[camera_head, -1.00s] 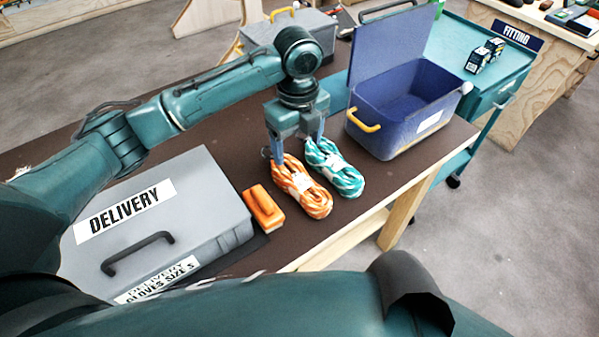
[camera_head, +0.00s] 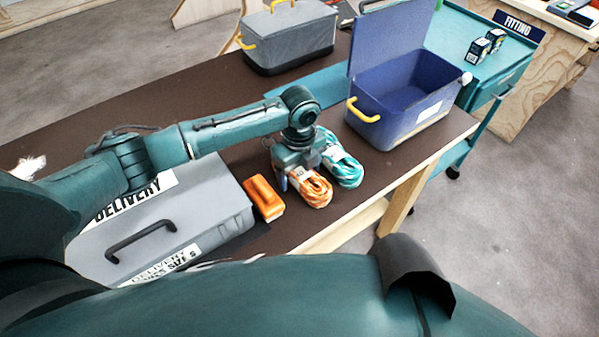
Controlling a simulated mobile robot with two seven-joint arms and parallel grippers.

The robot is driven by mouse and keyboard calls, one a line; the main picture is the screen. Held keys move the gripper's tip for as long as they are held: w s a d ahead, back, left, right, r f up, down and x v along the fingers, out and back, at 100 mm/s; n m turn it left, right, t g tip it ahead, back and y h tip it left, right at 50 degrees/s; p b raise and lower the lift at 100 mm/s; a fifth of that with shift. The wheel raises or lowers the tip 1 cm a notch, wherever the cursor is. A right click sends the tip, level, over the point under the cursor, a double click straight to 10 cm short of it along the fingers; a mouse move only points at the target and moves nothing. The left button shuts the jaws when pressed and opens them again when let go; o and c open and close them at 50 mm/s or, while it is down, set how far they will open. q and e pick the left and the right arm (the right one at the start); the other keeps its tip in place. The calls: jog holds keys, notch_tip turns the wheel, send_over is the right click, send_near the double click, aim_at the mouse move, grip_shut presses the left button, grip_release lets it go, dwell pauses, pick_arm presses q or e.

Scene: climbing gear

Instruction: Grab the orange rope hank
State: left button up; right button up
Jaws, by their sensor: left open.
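The orange rope hank (camera_head: 313,189) lies on the brown bench near its front edge, with a white band around it. My left gripper (camera_head: 297,182) points down over the far part of the orange hank and hides some of it. Its jaws are open; one finger shows at the hank's left side, and the other is hidden. A teal rope hank (camera_head: 345,168) lies close beside it on the right. My right gripper is not in view.
An orange box-shaped item (camera_head: 264,198) lies just left of the hank. A grey DELIVERY case (camera_head: 205,205) stands further left. An open blue bin (camera_head: 405,118) stands behind on the right, and a closed grey toolbox (camera_head: 290,40) at the back.

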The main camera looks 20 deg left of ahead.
pick_arm(q)
jog(key=shift+c, duration=0.2)
jog(key=c, duration=1.2)
jog(key=shift+r, duration=0.15)
